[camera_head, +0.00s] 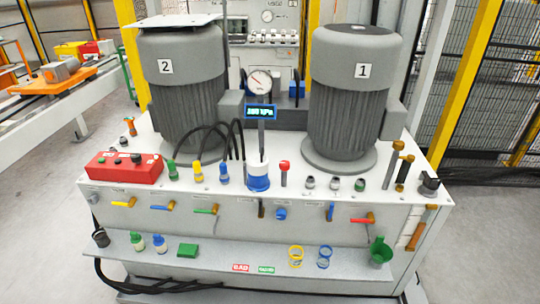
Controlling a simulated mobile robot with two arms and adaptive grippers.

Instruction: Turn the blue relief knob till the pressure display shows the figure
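A small blue knob (281,214) sits on the front face of the white hydraulic unit (170,225), near the middle. A larger white and blue round part (258,178) stands on the top edge just above it; I cannot tell for certain which of the two is the relief knob. The pressure display (261,112), a small dark screen with glowing cyan characters, stands on a post between the two motors; its figure is too small to read surely. A round dial gauge (259,82) is behind it. Neither gripper is in view.
Grey motors marked 2 (186,95) and 1 (350,90) stand on top. A red box (124,167) is at the left. Coloured levers line the front face above a shelf (210,263) with bottles, tags, rings and a green funnel (380,251). Black hoses arch beside the display.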

